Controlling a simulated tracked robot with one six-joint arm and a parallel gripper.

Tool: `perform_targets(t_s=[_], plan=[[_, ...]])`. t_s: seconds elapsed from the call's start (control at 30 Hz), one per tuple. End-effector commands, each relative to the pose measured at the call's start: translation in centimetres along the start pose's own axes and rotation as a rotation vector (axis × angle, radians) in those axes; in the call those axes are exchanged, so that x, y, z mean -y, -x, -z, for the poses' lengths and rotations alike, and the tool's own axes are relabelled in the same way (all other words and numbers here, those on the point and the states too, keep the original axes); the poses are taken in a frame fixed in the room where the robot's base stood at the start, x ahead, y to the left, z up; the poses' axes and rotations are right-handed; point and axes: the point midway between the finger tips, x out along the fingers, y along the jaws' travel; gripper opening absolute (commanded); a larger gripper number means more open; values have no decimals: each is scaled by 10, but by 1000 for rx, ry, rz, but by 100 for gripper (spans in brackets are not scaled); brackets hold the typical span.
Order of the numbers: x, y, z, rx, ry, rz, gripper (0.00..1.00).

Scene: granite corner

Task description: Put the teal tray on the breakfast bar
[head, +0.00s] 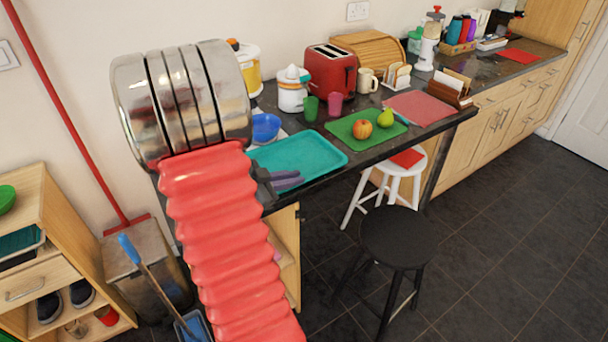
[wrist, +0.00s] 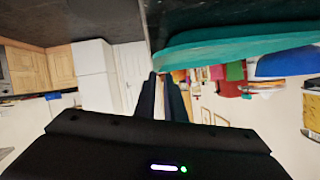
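The teal tray (head: 298,152) lies on the left end of the dark breakfast bar (head: 388,137), looking flat on its top. My gripper (head: 286,181) is at the tray's near left edge, with its grey fingers in front of the rim. In the wrist view, which appears upside down, the teal tray (wrist: 235,47) spreads to the upper right. My dark fingers (wrist: 164,82) end close to its corner, with a narrow gap between them. Nothing shows held in that gap. I cannot tell whether a finger touches the rim.
A green board (head: 365,127) with an apple and a pear lies right of the tray. A blue bowl (head: 265,127), cups and a red toaster (head: 332,70) stand behind. A black stool (head: 398,238) and a white stool (head: 396,178) stand before the bar.

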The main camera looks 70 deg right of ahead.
Motion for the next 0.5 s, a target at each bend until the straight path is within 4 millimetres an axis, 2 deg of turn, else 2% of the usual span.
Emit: perform_targets(t_s=[0.23,0.5], plan=[[1,38,0,0,-1,4,10],[0,55,0,-1,-1,1,10]])
